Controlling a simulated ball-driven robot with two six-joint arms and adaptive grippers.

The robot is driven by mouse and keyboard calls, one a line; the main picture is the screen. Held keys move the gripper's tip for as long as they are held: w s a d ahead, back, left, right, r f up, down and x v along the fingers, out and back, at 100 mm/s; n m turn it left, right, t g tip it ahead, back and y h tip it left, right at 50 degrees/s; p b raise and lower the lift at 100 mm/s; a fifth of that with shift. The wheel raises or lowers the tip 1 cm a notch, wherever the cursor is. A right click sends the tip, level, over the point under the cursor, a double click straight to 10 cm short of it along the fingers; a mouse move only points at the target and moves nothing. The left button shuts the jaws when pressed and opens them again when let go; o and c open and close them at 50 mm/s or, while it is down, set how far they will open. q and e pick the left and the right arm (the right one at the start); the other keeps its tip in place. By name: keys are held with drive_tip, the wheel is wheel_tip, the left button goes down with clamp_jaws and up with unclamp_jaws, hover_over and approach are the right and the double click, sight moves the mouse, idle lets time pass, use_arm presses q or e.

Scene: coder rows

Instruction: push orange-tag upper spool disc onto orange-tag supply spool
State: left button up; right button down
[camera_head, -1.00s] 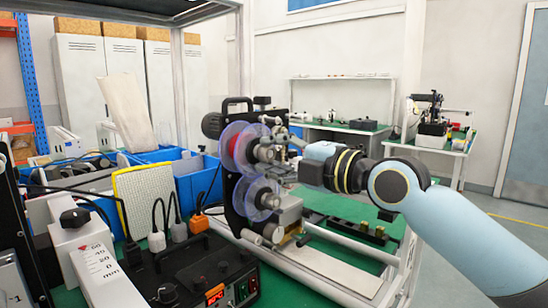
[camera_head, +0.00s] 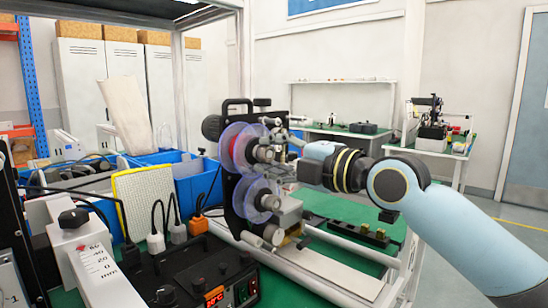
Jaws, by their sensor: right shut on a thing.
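The coder machine (camera_head: 231,189) stands upright with two translucent violet discs on its face. The upper spool disc (camera_head: 229,135) lies in front of a red supply spool (camera_head: 239,151); any gap between them is too small to tell. The lower disc (camera_head: 247,211) sits below it. My right gripper (camera_head: 280,149) reaches in from the right and is shut at the hub of the upper disc, its fingertips partly lost against the machine. No orange tag can be made out. My left gripper is not in view.
A black control box (camera_head: 190,272) with a lit red display stands in front at the left. Benches stand at the back.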

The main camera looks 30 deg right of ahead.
drive_tip(key=shift+w+a+b, duration=0.15)
drive_tip(key=shift+w+b, duration=0.3)
drive_tip(key=c, duration=0.9)
unclamp_jaws()
drive_tip(key=shift+w, duration=0.1)
drive_tip(key=shift+s, duration=0.25)
drive_tip(key=shift+v, duration=3.55)
